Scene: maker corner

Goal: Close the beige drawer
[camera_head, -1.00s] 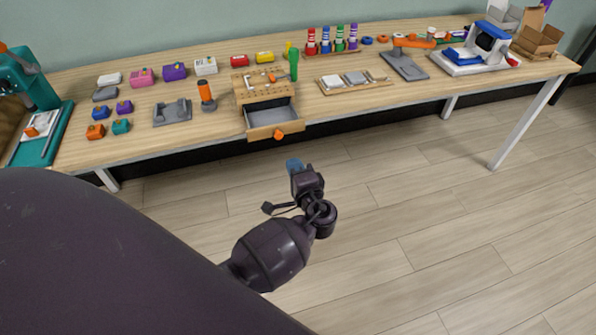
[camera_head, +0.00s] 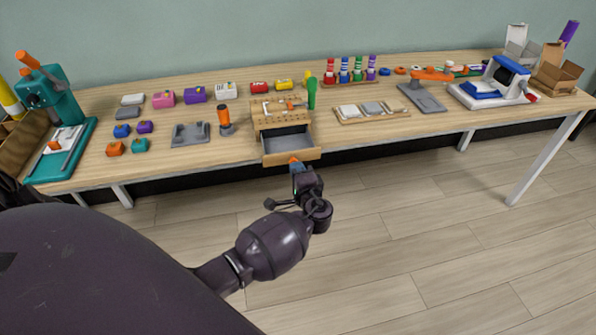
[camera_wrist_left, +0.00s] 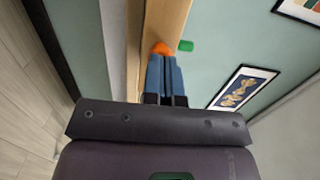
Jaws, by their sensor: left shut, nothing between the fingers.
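The beige drawer (camera_head: 291,157) is pulled out from the front of the small wooden organizer (camera_head: 280,118) on the workbench. Its grey inside shows and looks empty. My left gripper (camera_head: 296,165) is shut and empty, with its blue fingertips at the drawer front. They hide most of the orange knob. In the left wrist view the shut blue fingers (camera_wrist_left: 166,76) point at the orange knob (camera_wrist_left: 162,48) on the wooden drawer front (camera_wrist_left: 172,28). I cannot tell whether they touch it. My right gripper is not in view.
The workbench (camera_head: 225,150) holds small colored blocks at left, an orange-handled tool (camera_head: 226,120) left of the organizer and a wooden tray (camera_head: 346,114) to its right. A teal press (camera_head: 58,115) stands at far left. The floor in front is clear.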

